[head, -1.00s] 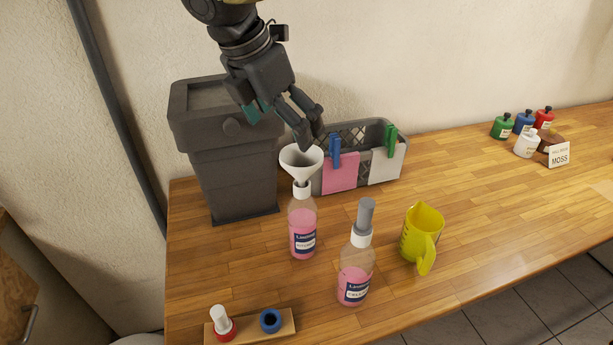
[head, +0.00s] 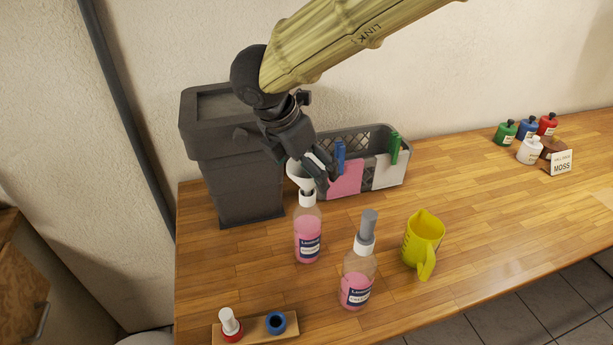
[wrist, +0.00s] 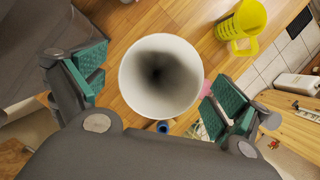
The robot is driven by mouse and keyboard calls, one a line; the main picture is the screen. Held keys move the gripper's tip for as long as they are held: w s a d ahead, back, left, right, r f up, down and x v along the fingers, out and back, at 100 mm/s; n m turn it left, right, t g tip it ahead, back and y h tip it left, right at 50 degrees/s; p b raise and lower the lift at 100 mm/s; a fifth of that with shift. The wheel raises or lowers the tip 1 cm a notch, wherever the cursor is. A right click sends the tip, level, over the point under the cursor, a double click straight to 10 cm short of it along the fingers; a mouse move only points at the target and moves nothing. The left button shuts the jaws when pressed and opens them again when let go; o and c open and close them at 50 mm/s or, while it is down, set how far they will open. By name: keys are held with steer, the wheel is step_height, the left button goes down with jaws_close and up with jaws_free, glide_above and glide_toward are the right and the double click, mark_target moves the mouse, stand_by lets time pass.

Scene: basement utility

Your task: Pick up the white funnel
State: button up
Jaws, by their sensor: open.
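The white funnel (head: 299,176) stands upright in the neck of a clear bottle of pink liquid (head: 307,238), behind the other bottle. My gripper (head: 322,175) is at the funnel, coming down from above, and its fingers hide part of the funnel's cone in the head view. In the wrist view the funnel's round mouth (wrist: 160,76) lies between the two open green-padded fingers (wrist: 157,88), with a gap on the left and the right finger close to the rim. I cannot tell whether a finger touches it.
A dark lidded bin (head: 238,170) stands close on the left, and a grey basket (head: 375,143) with cloths and clips is behind. A second pink bottle (head: 357,275) and a yellow jug (head: 422,240) stand in front.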

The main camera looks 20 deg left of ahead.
steer(key=shift+d+f, duration=0.15)
steer(key=shift+f, duration=0.3)
steer(key=c, duration=1.1)
